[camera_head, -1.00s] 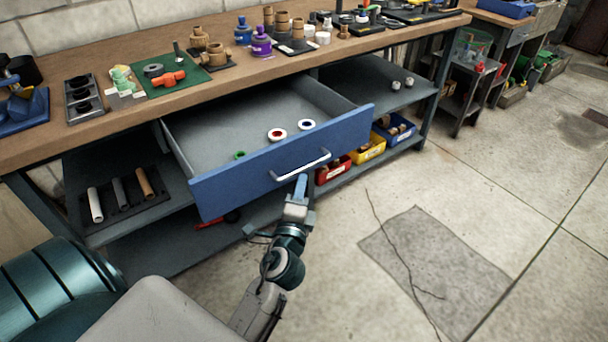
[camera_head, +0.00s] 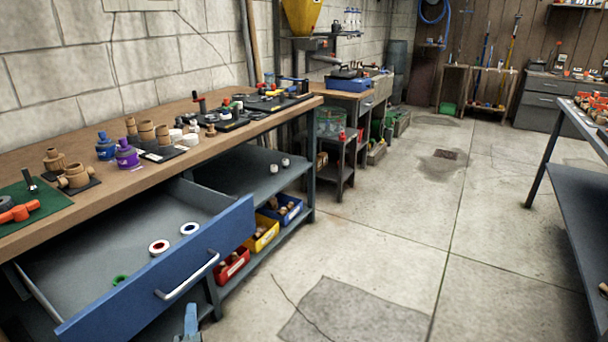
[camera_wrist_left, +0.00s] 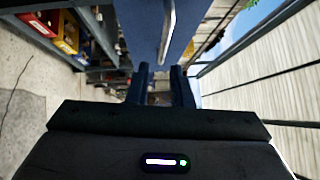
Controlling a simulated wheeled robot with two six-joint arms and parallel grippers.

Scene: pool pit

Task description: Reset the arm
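My left gripper (camera_head: 190,322) shows at the bottom edge of the head view, in front of the open drawer (camera_head: 100,312) and below its handle. Most of the left arm is out of frame. In the left wrist view the two dark fingers (camera_wrist_left: 160,72) stand apart with an empty gap between them. The blue drawer front (camera_wrist_left: 140,25) and its pale handle (camera_wrist_left: 168,30) lie just beyond the fingertips, which appear clear of the handle. My right gripper is in neither view.
The drawer holds a red-centred ring (camera_head: 158,247), a blue-centred ring (camera_head: 189,229) and a green ring (camera_head: 120,280). The workbench (camera_head: 225,135) carries several parts. Red, yellow (camera_head: 262,234) and blue bins stand on its lower shelf. Another bench (camera_head: 575,185) stands right; floor between is clear.

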